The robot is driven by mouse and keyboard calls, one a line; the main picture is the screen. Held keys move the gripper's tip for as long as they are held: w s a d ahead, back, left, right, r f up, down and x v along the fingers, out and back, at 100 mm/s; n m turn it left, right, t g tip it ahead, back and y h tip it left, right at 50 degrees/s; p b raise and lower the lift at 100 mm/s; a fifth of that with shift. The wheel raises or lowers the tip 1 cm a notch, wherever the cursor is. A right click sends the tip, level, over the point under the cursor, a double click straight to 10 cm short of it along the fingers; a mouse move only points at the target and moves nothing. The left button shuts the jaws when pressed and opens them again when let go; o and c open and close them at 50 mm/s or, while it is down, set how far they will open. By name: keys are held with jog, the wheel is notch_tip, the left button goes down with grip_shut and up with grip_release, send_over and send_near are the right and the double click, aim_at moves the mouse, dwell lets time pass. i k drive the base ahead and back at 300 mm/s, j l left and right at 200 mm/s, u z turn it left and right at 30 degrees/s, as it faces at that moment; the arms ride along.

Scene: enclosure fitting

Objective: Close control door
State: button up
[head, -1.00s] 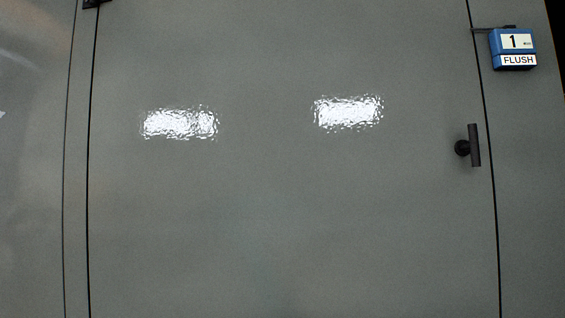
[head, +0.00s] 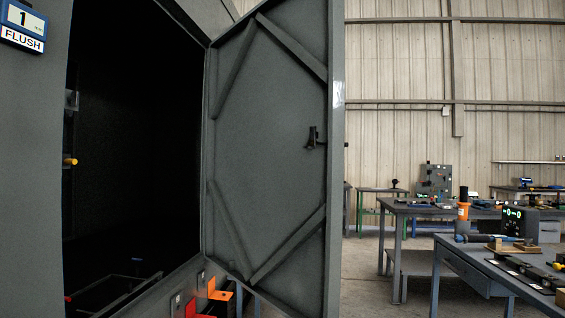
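A grey enclosure door (head: 265,130) stands wide open in the middle of the head view, hinged on its left side. Its inner face shows, with diagonal stiffening ribs and a dark latch part (head: 315,138) near its free right edge. The dark opening of the enclosure (head: 135,150) lies to the left of the door. A blue and white label (head: 23,27) reading 1 and FLUSH is on the grey front left of the opening. My gripper is not in view.
A yellow-tipped part (head: 70,161) sits at the opening's left edge. Orange brackets (head: 219,291) show below the door. Workbenches with tools and devices (head: 490,262) stand at the right. Bare floor (head: 365,275) lies between door and benches.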

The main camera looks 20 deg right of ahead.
aim_at(274, 204)
jog(key=i+l+z, duration=0.1)
jog(key=z, duration=0.3)
jog(key=i+l+z, duration=0.1)
jog(key=z, duration=0.3)
jog(key=i+z, duration=0.15)
jog(key=z, duration=0.25)
jog(key=i, duration=5.05)
jog(key=i+l+u, duration=0.1)
jog(key=i+u, duration=0.25)
jog(key=i, duration=0.15)
jog(key=i+l+u, duration=0.35)
jog(key=i, duration=0.15)
jog(key=u, duration=3.95)
